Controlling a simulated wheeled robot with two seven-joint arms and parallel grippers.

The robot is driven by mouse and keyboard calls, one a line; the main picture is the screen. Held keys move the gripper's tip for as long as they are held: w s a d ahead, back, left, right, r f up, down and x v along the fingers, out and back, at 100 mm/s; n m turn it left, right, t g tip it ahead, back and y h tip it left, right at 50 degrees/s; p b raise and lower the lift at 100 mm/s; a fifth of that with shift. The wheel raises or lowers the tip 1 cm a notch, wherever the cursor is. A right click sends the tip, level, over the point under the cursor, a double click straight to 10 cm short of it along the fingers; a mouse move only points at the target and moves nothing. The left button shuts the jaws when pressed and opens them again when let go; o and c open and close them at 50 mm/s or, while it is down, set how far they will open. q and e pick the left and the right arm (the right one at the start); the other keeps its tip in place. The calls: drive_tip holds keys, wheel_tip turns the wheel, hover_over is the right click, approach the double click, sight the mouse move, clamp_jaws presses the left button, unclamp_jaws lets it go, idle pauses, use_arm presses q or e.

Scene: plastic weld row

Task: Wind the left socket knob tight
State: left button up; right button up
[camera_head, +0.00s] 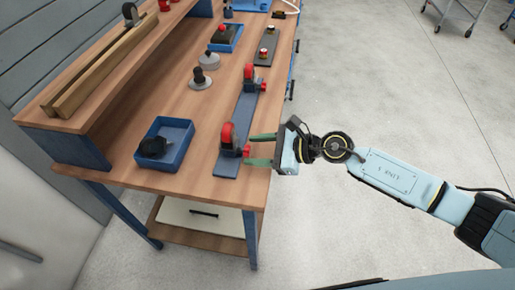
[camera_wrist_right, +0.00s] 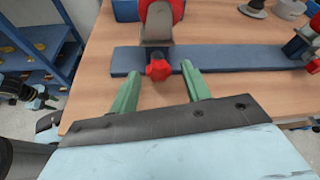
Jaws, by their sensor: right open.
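A blue rail (camera_head: 238,116) lies along the right part of the bench and carries two red-and-black sockets. The near socket (camera_head: 228,134) has a red knob (camera_wrist_right: 158,70) on its side, which is the left one in the right wrist view. The far socket has its own red knob (camera_head: 263,87). My right gripper (camera_head: 248,150) is open at the bench edge, its green fingers pointing at the near knob. In the wrist view the fingertips (camera_wrist_right: 160,73) stand on either side of the left knob, with gaps. My left gripper is out of view.
A blue tray (camera_head: 183,163) with a black part stands left of the rail. Grey discs with posts (camera_head: 200,80) and another blue tray (camera_head: 238,44) sit farther back. A raised shelf (camera_head: 75,122) runs along the left.

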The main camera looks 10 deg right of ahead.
drive_tip(key=shift+f, duration=0.35)
drive_tip(key=c, duration=1)
drive_tip(key=shift+w, duration=0.1)
drive_tip(key=m+g, duration=0.2)
drive_tip(key=m, duration=0.1)
drive_tip(key=shift+w+d+y+b, duration=0.15)
drive_tip(key=shift+w+y+b, duration=0.15)
drive_tip(key=shift+y+b, duration=0.1)
drive_tip(key=shift+w+r+m+g, duration=0.15)
drive_tip(key=shift+m+g, duration=0.35)
drive_tip(key=shift+m, duration=0.3)
drive_tip(key=shift+b, duration=0.3)
